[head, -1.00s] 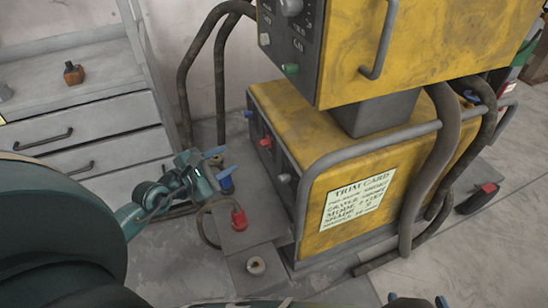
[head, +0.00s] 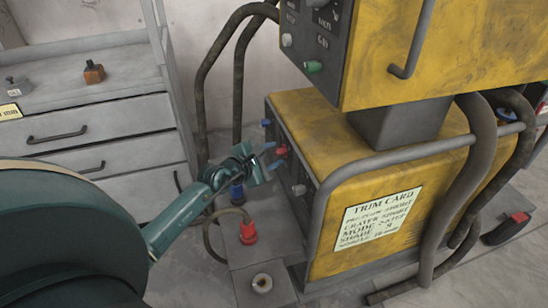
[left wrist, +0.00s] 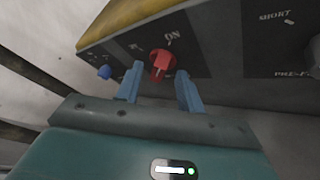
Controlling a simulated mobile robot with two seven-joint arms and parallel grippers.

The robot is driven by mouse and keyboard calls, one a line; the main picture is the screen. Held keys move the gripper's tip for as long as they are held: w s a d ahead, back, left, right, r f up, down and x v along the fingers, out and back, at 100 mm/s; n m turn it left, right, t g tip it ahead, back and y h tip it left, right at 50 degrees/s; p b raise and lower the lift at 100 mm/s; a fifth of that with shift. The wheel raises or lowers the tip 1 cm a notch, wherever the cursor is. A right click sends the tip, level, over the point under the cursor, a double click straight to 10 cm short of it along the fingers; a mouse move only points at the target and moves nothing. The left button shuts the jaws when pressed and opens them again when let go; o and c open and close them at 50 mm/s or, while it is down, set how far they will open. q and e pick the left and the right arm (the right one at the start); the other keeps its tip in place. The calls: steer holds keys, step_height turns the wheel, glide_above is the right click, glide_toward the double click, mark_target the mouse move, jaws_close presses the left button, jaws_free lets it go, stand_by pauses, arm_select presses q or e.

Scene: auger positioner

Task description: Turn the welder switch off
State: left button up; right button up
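The yellow welder (head: 300,120) stands right of centre in the head view, with a dark control panel on its left face. A red switch knob (head: 281,151) sits on that panel. In the left wrist view the red knob (left wrist: 161,64) is just below the letters "ON". My left gripper (head: 270,160) is at the panel by the knob. Its two blue fingers (left wrist: 160,88) are apart, one on each side of the knob, with gaps visible and no contact that I can see. My right gripper is not clearly in view.
A blue knob (left wrist: 104,72) is left of the red one, and a grey knob (head: 299,189) is lower on the panel. A red connector (head: 248,232) stands on the floor plate. A curved grey rail runs along the welder's near edge. Grey drawers (head: 95,140) stand at left.

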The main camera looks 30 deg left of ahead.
arm_select(q)
steer(key=shift+w+d+f, duration=0.1)
steer(key=shift+w+f, duration=0.1)
steer(key=shift+w, duration=0.5)
steer(key=shift+c, duration=0.5)
